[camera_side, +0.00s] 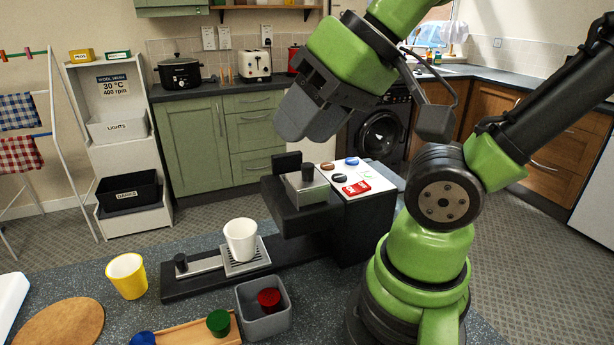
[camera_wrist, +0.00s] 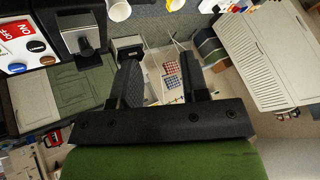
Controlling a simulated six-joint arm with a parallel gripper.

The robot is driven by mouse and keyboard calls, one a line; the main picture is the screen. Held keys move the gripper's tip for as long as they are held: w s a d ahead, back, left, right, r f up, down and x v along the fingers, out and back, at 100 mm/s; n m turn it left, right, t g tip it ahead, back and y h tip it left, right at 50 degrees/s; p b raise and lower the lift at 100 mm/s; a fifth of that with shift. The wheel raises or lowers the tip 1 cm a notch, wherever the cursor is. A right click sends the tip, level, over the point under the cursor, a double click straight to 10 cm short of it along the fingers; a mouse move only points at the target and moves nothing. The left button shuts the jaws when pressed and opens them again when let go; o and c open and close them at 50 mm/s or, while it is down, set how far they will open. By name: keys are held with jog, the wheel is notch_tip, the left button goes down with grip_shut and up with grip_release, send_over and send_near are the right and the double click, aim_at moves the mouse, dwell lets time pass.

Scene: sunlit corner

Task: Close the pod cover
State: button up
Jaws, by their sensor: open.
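The black coffee machine (camera_side: 350,225) stands on the counter. Its head carries a silver block (camera_side: 310,192) with a dark upright piece on it; the silver part and a black handle also show at upper left in the wrist view (camera_wrist: 84,36). A black flap-like part (camera_side: 287,161) stands up at the back left of the head; I cannot tell for certain whether it is the pod cover. My gripper (camera_side: 300,128) is above the machine head, apart from it. In the wrist view its two fingers (camera_wrist: 160,76) are spread with nothing between them.
A white cup (camera_side: 240,240) stands on the drip tray. A yellow cup (camera_side: 127,276) is to its left. A grey bin (camera_side: 250,312) holds a red pod (camera_side: 269,300); a green pod (camera_side: 218,323) sits on a wooden rack. A button panel (camera_side: 350,180) is right of the head.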

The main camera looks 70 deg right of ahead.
aim_at(307, 182)
jog(key=shift+a+f+n+g, duration=0.1)
jog(key=shift+f+n+g, duration=0.25)
jog(key=shift+n+g, duration=0.35)
jog(key=c, duration=0.3)
notch_tip(307, 182, down, 3)
jog(key=n+g+h, duration=0.1)
jog(key=n+g, duration=0.1)
jog(key=n, duration=0.2)
jog(key=n+g+h, duration=0.1)
jog(key=n+g, duration=0.2)
jog(key=n, duration=0.2)
jog(key=shift+w+f+g, duration=0.1)
jog(key=shift+f+g, duration=0.05)
jog(key=shift+g, duration=0.15)
grip_shut()
jog(key=w+a+f+n+g+h, duration=0.2)
jog(key=a+f+n+h, duration=0.15)
jog(key=n+h, duration=0.75)
jog(key=w+a+f+n+g+h, duration=0.15)
jog(key=f+n+h, duration=0.45)
jog(key=n, duration=1)
jog(key=shift+h, duration=0.5)
jog(key=shift+d+r, duration=0.25)
jog(key=shift+d, duration=1.8)
jog(key=shift+d+r, duration=0.25)
jog(key=shift+d, duration=1.75)
jog(key=shift+d+r, duration=0.25)
jog(key=shift+d, duration=1.8)
